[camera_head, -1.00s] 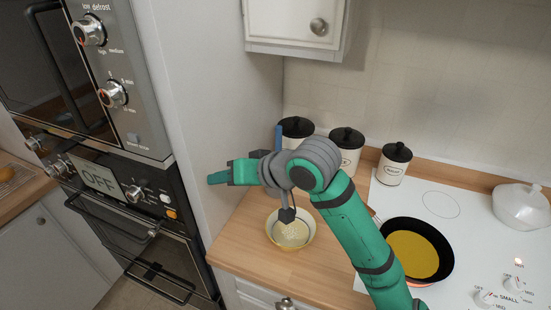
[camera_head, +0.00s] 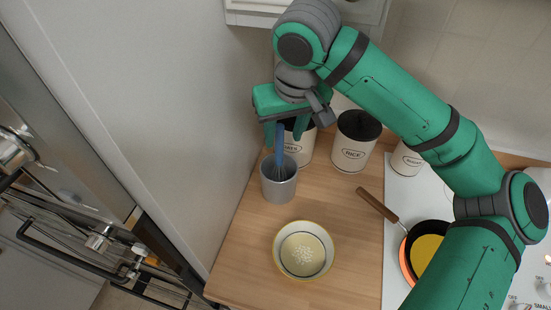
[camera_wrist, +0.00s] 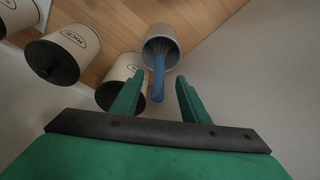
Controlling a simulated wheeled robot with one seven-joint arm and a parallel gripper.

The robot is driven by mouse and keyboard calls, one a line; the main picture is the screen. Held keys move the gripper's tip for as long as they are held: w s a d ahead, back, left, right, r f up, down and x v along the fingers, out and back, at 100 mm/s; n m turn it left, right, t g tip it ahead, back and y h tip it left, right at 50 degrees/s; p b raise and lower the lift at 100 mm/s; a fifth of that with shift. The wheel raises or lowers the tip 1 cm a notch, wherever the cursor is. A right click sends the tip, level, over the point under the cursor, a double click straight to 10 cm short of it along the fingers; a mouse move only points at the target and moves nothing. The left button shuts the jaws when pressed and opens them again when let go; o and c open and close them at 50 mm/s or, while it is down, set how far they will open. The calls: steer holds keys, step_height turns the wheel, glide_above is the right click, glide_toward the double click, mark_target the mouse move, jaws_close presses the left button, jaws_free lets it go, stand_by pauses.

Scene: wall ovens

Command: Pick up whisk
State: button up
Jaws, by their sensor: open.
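The whisk (camera_head: 280,143) has a blue handle and stands upright in a grey metal cup (camera_head: 278,188) on the wooden counter. In the wrist view the blue whisk handle (camera_wrist: 158,78) points toward me out of the cup (camera_wrist: 160,42). My gripper (camera_head: 283,135) is above the cup, fingers pointing down on either side of the handle. In the wrist view my gripper (camera_wrist: 155,95) is open, with the handle's end between the green fingertips, nearer the left one. I cannot tell whether either finger touches it. The whisk's wires are mostly hidden in the cup.
White canisters with black lids, one a rice canister (camera_head: 355,140), stand close to the right of the cup. A bowl (camera_head: 303,250) sits in front. A pan (camera_head: 425,245) with a wooden handle is on the stove. A wall (camera_head: 190,110) is close on the left.

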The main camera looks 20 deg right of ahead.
mark_target(279, 146)
steer(key=shift+w+x, duration=0.2)
steer(key=shift+x, duration=1.65)
steer(key=shift+w+x, duration=0.25)
steer(key=shift+x, duration=1.55)
steer(key=shift+r, duration=0.1)
jaws_close()
